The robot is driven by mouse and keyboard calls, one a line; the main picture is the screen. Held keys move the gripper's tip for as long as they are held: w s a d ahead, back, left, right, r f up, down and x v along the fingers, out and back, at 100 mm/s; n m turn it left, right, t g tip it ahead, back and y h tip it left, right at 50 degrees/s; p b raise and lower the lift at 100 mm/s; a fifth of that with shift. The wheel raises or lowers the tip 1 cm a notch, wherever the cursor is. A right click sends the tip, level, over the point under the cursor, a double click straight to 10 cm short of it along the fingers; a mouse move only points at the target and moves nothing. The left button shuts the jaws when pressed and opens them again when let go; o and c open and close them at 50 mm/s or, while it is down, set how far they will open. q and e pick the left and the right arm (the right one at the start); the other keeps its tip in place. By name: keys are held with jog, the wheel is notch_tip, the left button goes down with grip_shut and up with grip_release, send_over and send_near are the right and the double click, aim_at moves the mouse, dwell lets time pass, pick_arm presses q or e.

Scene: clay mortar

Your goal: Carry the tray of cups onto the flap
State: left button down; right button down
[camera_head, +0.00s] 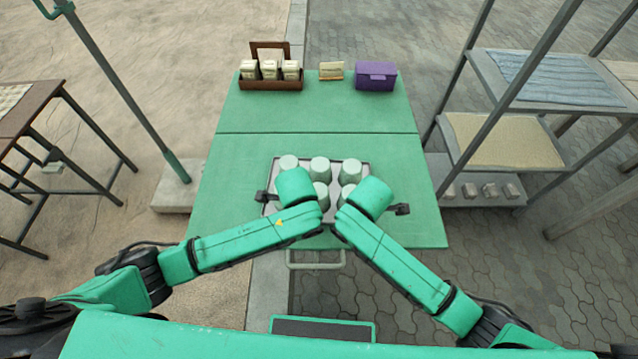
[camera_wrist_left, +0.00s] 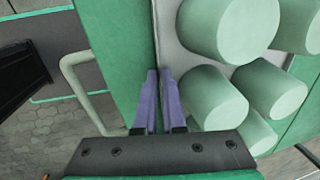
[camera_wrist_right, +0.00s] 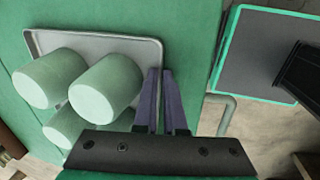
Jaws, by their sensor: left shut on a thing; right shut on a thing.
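A grey tray (camera_head: 362,165) carries several pale green cups (camera_head: 320,166). It is level, over the near part of the green table, the flap (camera_head: 412,190); I cannot tell whether it touches it. In the left wrist view, my left gripper (camera_wrist_left: 159,75) is shut on the rim of the tray (camera_wrist_left: 174,50), beside the upright cups (camera_wrist_left: 212,97). In the right wrist view, my right gripper (camera_wrist_right: 160,75) is shut on the opposite part of the rim of the tray (camera_wrist_right: 140,45). My wrists hide the fingers and part of the tray in the head view.
A wooden caddy (camera_head: 270,84) with white packets, a small card stand (camera_head: 331,71) and a purple box (camera_head: 376,75) stand at the table's far edge. A seam crosses the table before them. A shelf rack (camera_head: 505,140) stands right, a post (camera_head: 130,95) left. A handle (camera_head: 315,265) juts below the near edge.

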pick_arm(q)
jog(key=shift+r, duration=0.15)
pick_arm(e)
jog(key=shift+r, duration=0.15)
dwell(0.5)
